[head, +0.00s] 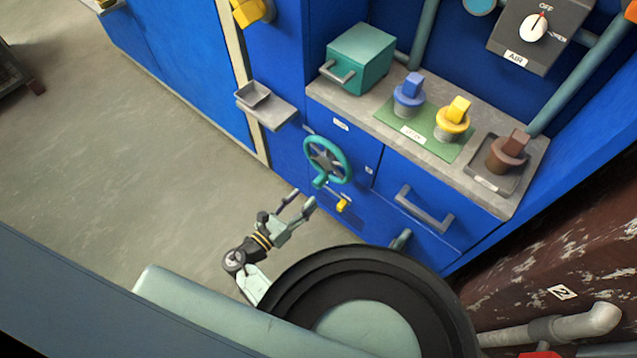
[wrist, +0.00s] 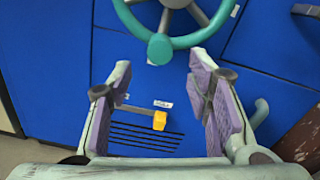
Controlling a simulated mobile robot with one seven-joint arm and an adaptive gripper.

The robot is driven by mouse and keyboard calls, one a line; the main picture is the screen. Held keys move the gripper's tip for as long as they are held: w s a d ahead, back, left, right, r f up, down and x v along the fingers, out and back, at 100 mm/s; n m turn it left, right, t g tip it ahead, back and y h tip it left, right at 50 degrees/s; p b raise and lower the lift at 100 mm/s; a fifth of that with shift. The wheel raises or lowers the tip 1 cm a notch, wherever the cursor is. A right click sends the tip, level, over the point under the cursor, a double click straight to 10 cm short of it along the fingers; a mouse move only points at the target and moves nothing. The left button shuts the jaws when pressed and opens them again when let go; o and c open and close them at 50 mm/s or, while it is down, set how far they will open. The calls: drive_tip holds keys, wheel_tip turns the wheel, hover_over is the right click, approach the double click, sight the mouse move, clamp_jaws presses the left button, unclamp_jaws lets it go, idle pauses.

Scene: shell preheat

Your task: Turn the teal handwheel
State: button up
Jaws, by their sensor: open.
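The teal handwheel (head: 341,160) is mounted on the front of the blue cabinet, with grey spokes and a round teal knob (head: 320,181) at its lower rim. In the wrist view the lower part of the handwheel (wrist: 206,37) shows at the top, with its knob (wrist: 160,49) pointing toward me; the upper part is cut off. My gripper (head: 299,200) is open and empty, in front of and below the wheel. In the wrist view the fingertips of my gripper (wrist: 159,68) are spread to either side below the knob, and no contact shows.
A small yellow-tipped lever (wrist: 160,120) sits below the wheel, above dark vent slots. A grey shelf (head: 275,113) juts out left of the wheel. A drawer handle (head: 424,209) is to the right. The counter holds a teal box (head: 360,58) and several coloured plugs. Open floor (head: 130,150) lies left.

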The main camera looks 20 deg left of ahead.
sight(316, 187)
drive_tip(key=p+x, duration=0.1)
drive_tip(key=x, duration=0.6)
drive_tip(key=shift+w+d, duration=0.1)
drive_tip(key=shift+w, duration=0.2)
drive_tip(key=shift+c, duration=0.2)
clamp_jaws()
idle(0.3)
